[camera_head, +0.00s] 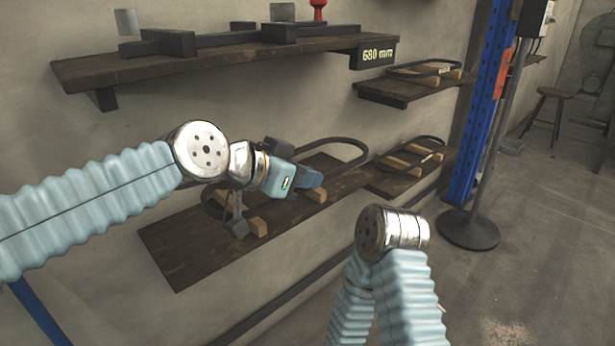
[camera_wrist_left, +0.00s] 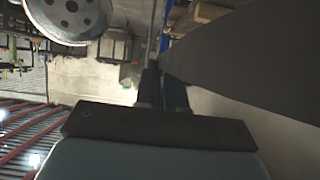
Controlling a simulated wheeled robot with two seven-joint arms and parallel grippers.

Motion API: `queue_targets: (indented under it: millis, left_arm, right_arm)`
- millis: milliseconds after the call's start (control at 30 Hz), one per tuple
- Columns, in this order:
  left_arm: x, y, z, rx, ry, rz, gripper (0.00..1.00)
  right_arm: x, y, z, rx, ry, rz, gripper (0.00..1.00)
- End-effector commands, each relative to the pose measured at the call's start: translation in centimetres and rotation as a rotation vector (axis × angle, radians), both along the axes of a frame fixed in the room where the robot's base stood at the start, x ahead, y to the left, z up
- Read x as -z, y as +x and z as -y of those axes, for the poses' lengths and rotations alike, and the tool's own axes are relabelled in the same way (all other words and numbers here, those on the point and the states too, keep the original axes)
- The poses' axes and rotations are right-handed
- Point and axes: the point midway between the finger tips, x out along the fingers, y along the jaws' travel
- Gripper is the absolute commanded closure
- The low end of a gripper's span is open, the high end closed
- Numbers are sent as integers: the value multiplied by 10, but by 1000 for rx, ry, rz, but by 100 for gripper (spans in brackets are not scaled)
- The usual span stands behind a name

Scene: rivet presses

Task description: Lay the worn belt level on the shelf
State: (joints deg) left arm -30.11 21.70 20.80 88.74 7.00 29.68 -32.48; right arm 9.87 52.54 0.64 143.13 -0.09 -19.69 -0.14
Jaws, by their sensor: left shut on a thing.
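The worn belt (camera_head: 345,141) is a dark closed loop over the lower left wooden shelf (camera_head: 185,260), its far end curving out to the right of my left gripper. In the left wrist view the fingers (camera_wrist_left: 163,85) reach a wide dark band, the belt (camera_wrist_left: 255,55), close to the camera. Wooden blocks (camera_head: 257,226) sit under the loop. I cannot tell whether the belt rests on them. My right gripper is out of view.
An upper shelf (camera_head: 160,63) with dark fixtures and a "680 mm" sign (camera_head: 374,55) hangs above. Two smaller shelves (camera_head: 395,185) at right carry other belts on blocks. A blue post (camera_head: 485,110) and a round-based stand (camera_head: 467,230) are further right.

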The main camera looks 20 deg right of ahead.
Motion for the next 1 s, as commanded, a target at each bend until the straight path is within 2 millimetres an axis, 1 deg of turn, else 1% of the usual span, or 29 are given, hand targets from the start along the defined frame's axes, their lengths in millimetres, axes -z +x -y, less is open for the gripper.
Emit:
queue_targets:
  millis: [433,933,1000]
  left_arm:
    - [9,42,-15,-2,-2,-2,100]
    - [18,90,-33,-1,-2,-1,100]
    - [33,88,-32,1,-1,1,100]
  right_arm:
    - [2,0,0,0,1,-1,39]
    - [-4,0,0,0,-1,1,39]
    - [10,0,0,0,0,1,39]
